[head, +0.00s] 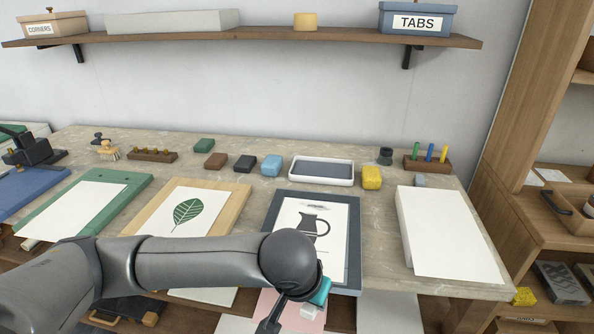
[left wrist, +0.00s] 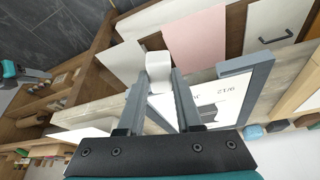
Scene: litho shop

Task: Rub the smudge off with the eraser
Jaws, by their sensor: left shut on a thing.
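My left gripper (left wrist: 160,85) is shut on a white eraser (left wrist: 158,66), a small block between its fingertips. In the head view my left gripper hangs at the bench's front edge, below the jug print, with its fingers mostly hidden by my arm. The jug print (head: 337,248) lies on a dark board (head: 355,262). A grey smudge (head: 321,206) shows on its paper above the dark jug. The eraser is apart from the smudge. A teal and grey part, apparently my right gripper (left wrist: 9,72), shows at the left wrist view's left edge; its jaws are unclear.
A leaf print (head: 205,195) lies on a wooden board to the left. A white stack of paper (head: 447,235) lies to the right. Behind are a white tray (head: 292,178), a yellow block (head: 371,177) and several coloured blocks. A shelf (head: 250,37) hangs above.

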